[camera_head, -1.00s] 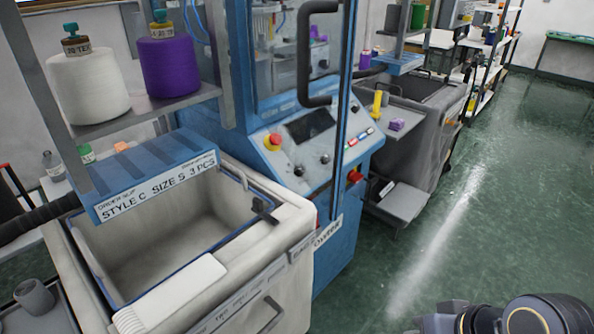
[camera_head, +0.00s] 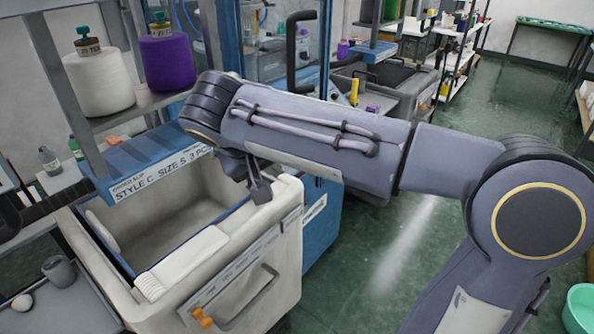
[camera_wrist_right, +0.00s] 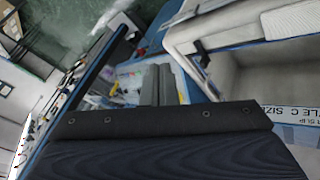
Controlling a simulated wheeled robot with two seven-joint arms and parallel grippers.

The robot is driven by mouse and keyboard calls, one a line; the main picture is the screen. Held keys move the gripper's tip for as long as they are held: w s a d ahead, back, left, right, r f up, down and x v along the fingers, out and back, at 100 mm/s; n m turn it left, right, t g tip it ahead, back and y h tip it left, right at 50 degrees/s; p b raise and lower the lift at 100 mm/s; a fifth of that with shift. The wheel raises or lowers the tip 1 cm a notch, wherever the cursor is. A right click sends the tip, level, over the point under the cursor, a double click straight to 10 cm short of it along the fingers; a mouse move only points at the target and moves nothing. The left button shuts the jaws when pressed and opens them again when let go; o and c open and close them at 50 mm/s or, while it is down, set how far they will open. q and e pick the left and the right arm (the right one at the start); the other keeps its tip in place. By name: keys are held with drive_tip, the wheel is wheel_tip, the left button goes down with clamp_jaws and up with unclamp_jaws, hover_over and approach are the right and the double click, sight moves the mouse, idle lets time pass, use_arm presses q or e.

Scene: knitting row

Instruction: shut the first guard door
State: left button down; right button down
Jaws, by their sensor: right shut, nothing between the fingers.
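The guard door (camera_head: 270,50) is a clear pane on the blue knitting machine (camera_head: 318,215), with a black bar handle (camera_head: 293,52) on its front. How far it stands open I cannot tell. My right forearm crosses in front of the machine, below the handle, and hides most of the control panel. In the head view my right gripper is largely hidden behind the arm. In the wrist view its two grey fingers (camera_wrist_right: 157,85) are together and empty, in front of the machine's blue surfaces. Contact with the door is not visible.
A beige bin (camera_head: 205,258) with a black clip (camera_head: 259,190) on its rim stands in front, close to my right wrist. A shelf (camera_head: 128,115) with white and purple yarn cones is at left. A grey cart (camera_head: 405,88) stands behind. Green floor is open at right.

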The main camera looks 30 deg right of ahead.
drive_tip(key=w+d+f+p, duration=0.1)
drive_tip(key=w+d+f, duration=0.1)
drive_tip(key=d+f, duration=0.2)
drive_tip(key=d, duration=0.3)
drive_tip(key=shift+f, duration=0.35)
drive_tip(key=shift+d, duration=0.1)
